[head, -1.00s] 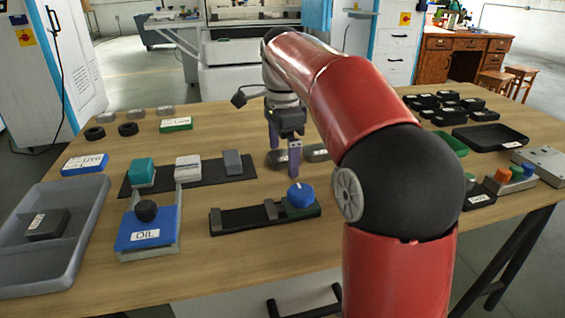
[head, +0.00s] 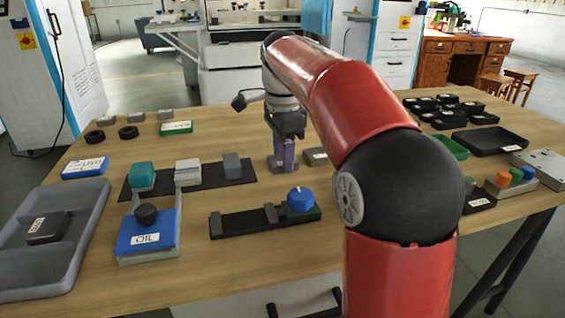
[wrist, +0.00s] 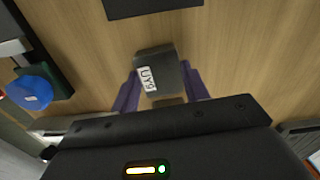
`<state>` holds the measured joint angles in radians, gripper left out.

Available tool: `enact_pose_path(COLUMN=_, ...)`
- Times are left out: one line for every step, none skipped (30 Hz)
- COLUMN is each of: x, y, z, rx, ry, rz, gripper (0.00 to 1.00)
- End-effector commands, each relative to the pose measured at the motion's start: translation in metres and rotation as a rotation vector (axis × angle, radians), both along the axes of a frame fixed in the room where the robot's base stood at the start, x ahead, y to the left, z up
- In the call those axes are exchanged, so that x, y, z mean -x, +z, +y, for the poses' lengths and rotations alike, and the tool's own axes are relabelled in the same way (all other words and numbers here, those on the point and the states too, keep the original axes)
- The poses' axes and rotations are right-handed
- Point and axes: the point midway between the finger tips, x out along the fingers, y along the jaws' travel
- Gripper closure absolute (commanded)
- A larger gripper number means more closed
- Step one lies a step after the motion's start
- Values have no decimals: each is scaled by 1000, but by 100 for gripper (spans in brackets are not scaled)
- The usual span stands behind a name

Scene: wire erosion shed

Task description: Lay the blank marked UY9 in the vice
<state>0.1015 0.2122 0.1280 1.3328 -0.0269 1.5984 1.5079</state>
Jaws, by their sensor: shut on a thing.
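The blank marked UY9 (wrist: 155,72) is a dark grey block with a white label. It sits between the two purple fingers of my gripper (wrist: 160,92), which is shut on it. In the head view my gripper (head: 283,160) points down at the back middle of the table and mostly hides the blank; whether it is clear of the wood I cannot tell. The vice (head: 240,222) is a low black bed with grey jaws and a blue knob (head: 300,199), nearer the front. No block shows between its jaws. Its blue knob also shows at the left of the wrist view (wrist: 30,92).
Another grey blank (head: 317,156) lies just right of my gripper. A black mat (head: 240,179) with several blocks lies to the left. The blue OIL box (head: 130,234) stands left of the vice, with a grey tray (head: 80,262) beyond. Bare wood lies between gripper and vice.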

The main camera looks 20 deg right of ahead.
Motion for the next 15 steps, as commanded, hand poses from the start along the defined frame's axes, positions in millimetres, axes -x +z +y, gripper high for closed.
enact_pose_path(x=0, y=0, z=0, rx=0, ry=0, rz=0, gripper=91)
enact_pose_path(x=0, y=0, z=0, rx=0, ry=0, rz=0, gripper=91)
enact_pose_path(x=0, y=1, z=0, rx=0, ry=0, rz=-2, gripper=91)
enact_pose_path(x=0, y=1, z=0, rx=0, ry=0, rz=-2, gripper=91)
enact_pose_path(x=0, y=2, z=0, rx=0, ry=0, rz=-2, gripper=91)
enact_pose_path(x=0, y=4, z=0, rx=0, ry=0, rz=-2, gripper=91)
enact_pose_path(x=0, y=5, z=0, rx=0, ry=0, rz=-2, gripper=91)
enact_pose_path(x=0, y=7, z=0, rx=0, ry=0, rz=-2, gripper=91)
enact_pose_path(x=0, y=10, z=0, rx=0, ry=0, rz=-2, gripper=91)
enact_pose_path(x=0, y=12, z=0, rx=0, ry=0, rz=-2, gripper=91)
enact_pose_path(x=0, y=14, z=0, rx=0, ry=0, rz=-2, gripper=91)
enact_pose_path(x=0, y=16, z=0, rx=0, ry=0, rz=-2, gripper=91)
enact_pose_path(x=0, y=17, z=0, rx=0, ry=0, rz=-2, gripper=91)
enact_pose_path(x=0, y=19, z=0, rx=0, ry=0, rz=-2, gripper=91)
enact_pose_path(x=0, y=21, z=0, rx=0, ry=1, rz=-2, gripper=91)
